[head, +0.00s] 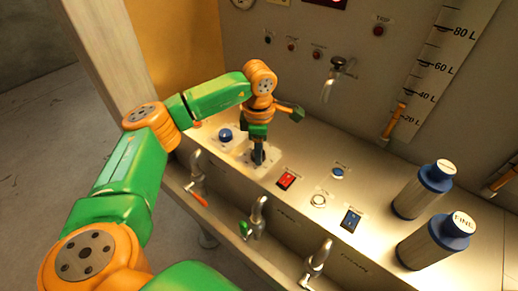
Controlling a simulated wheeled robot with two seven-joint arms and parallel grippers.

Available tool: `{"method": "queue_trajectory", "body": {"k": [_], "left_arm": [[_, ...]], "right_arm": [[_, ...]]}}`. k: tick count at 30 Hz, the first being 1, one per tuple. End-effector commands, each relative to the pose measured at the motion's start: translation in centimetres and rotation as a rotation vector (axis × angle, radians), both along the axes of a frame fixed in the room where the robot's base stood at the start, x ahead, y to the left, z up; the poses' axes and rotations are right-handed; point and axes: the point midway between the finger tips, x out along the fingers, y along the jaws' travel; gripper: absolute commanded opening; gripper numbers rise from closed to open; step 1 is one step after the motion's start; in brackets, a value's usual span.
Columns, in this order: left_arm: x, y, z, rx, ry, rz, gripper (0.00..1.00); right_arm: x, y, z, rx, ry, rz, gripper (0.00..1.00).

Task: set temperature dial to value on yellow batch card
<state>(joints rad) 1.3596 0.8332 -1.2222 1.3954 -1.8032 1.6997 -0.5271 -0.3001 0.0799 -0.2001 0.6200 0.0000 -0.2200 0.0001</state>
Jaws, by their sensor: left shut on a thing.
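My left gripper (259,158) points down at the console top and is shut on a dial. The dial stands on a pale square plate (248,163) and is mostly hidden by the gripper, so its pointer and scale cannot be read. I cannot make out a label that names it as the temperature dial. A blue knob (226,135) sits on a similar plate just to the left, apart from the gripper. I cannot make out a yellow batch card. My right gripper is not in view.
Right of the gripper are a red rocker switch (286,180), a round white button (319,201) and a blue switch (351,219). Two blue-capped bottles (424,189) (436,240) stand at the right. Several taps (256,216) line the front, and a tap (333,80) projects from the back wall.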

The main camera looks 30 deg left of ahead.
Motion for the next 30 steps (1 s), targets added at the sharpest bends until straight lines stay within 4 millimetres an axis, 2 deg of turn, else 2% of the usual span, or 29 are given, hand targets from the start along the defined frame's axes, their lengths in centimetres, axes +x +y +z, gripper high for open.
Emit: {"method": "queue_trajectory", "body": {"k": [15,16,19,27,30], "left_arm": [[0.12,0.0,0.15,-0.001,-0.006,-0.018,0.0],[0.12,0.0,0.15,-0.001,-0.006,-0.018,0.51],[0.1,0.0,0.12,0.0,-0.005,-0.018,0.78],[0.04,0.0,0.07,-0.001,-0.003,-0.018,0.78],[0.08,-0.04,0.93,0.0,-0.006,-0.018,0.78]], "right_arm": [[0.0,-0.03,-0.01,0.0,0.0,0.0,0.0],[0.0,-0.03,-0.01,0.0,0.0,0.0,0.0],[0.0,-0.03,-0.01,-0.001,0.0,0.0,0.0],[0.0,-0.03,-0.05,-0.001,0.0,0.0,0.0],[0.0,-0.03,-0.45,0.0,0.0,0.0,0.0]]}}
